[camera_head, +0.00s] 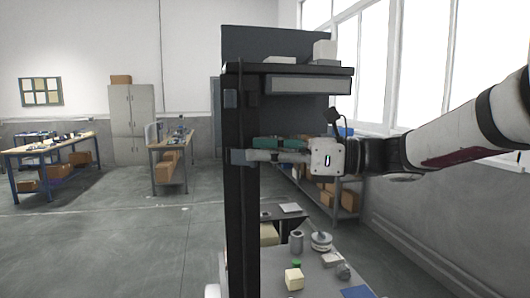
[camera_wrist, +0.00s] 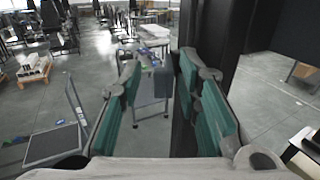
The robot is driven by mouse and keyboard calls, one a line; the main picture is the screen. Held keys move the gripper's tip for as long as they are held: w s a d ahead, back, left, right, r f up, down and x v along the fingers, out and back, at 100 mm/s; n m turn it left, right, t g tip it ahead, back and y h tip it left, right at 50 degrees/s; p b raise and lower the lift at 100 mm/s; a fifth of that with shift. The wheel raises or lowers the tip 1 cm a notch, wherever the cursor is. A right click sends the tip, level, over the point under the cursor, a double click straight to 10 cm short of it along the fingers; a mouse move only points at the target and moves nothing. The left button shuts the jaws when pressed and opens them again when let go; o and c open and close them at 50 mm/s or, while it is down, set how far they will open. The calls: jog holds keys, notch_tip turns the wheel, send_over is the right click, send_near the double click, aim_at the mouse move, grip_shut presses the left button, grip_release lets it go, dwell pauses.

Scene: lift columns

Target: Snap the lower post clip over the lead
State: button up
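A black upright post (camera_head: 240,215) of the lift column stands mid-picture in the head view. A thin dark line, apparently the lead (camera_head: 241,115), runs down its upper part. A small blue-grey block, apparently the lower clip (camera_head: 237,157), sits on the post at my gripper's height. My gripper (camera_head: 252,156) reaches in from the right with its fingertips at or very near this block. In the wrist view my gripper (camera_wrist: 158,72) is open, teal pads apart. Contact and the clip's closure cannot be told.
The column carries a dark upper shelf (camera_head: 290,69) above my arm. Below, a grey work surface (camera_head: 320,280) holds a yellowish block (camera_head: 294,279), a grey cylinder (camera_head: 296,241) and other small parts. Windows and a low wall lie to the right. Open floor (camera_head: 150,240) lies left.

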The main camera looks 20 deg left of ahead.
grip_shut()
jog(key=shift+w, duration=0.15)
jog(key=n+g, duration=0.1)
jog(key=g, duration=0.1)
jog(key=w+n+g+h+b, duration=0.1)
jog(key=g, duration=0.1)
jog(key=shift+w+n, duration=0.2)
jog(key=shift+n, duration=0.1)
grip_release()
jog(key=shift+s, duration=0.1)
